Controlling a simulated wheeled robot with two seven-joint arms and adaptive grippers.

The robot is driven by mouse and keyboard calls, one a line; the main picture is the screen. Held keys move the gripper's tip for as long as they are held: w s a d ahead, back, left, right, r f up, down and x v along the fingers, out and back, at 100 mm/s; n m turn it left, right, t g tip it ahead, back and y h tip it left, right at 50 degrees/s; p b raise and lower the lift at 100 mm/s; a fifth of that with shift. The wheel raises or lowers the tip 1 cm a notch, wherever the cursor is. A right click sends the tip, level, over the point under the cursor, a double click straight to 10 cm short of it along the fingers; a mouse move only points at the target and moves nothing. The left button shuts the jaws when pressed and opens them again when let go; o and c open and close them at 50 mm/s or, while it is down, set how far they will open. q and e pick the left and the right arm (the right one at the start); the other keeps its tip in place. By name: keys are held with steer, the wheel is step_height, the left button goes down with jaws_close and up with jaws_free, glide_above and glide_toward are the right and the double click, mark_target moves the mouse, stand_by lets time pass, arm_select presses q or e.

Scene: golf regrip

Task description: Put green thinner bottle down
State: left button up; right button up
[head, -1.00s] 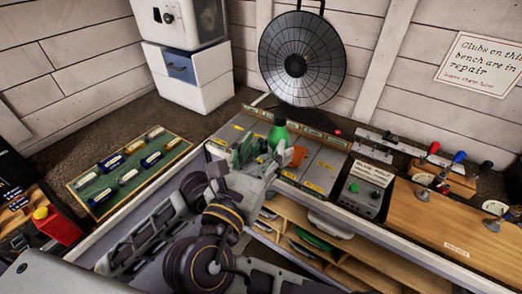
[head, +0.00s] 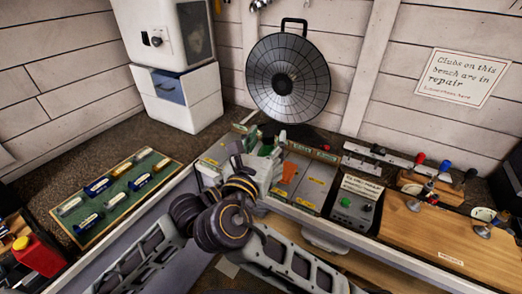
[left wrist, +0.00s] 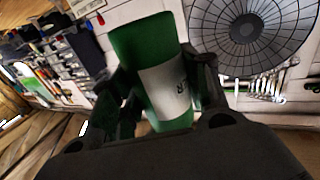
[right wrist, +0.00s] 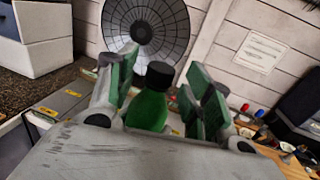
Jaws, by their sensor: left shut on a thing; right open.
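The green bottle (left wrist: 142,42) has a white label and sits between the fingers of my left gripper (left wrist: 160,88), which is shut on it. In the right wrist view the green bottle (right wrist: 148,110) stands upright with a black cap. My right gripper (right wrist: 158,82) is open, with its green-padded fingers on either side of the bottle; I cannot tell whether they touch it. In the head view both grippers crowd together over the grey bench trays and mostly hide the bottle. Its base is hidden.
Grey trays with yellow labels (head: 313,186) surround the grippers, with an orange piece (head: 291,172) beside them. A round fan heater (head: 288,78) stands behind. A grey control box (head: 354,204) is at the right. A green board of grips (head: 118,195) and a red can (head: 38,255) are left.

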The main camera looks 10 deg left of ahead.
steer(key=shift+w+d, duration=0.15)
steer(key=shift+w, duration=0.85)
steer(key=c, duration=1.1)
arm_select(q)
steer(key=o, duration=1.1)
arm_select(e)
jaws_close()
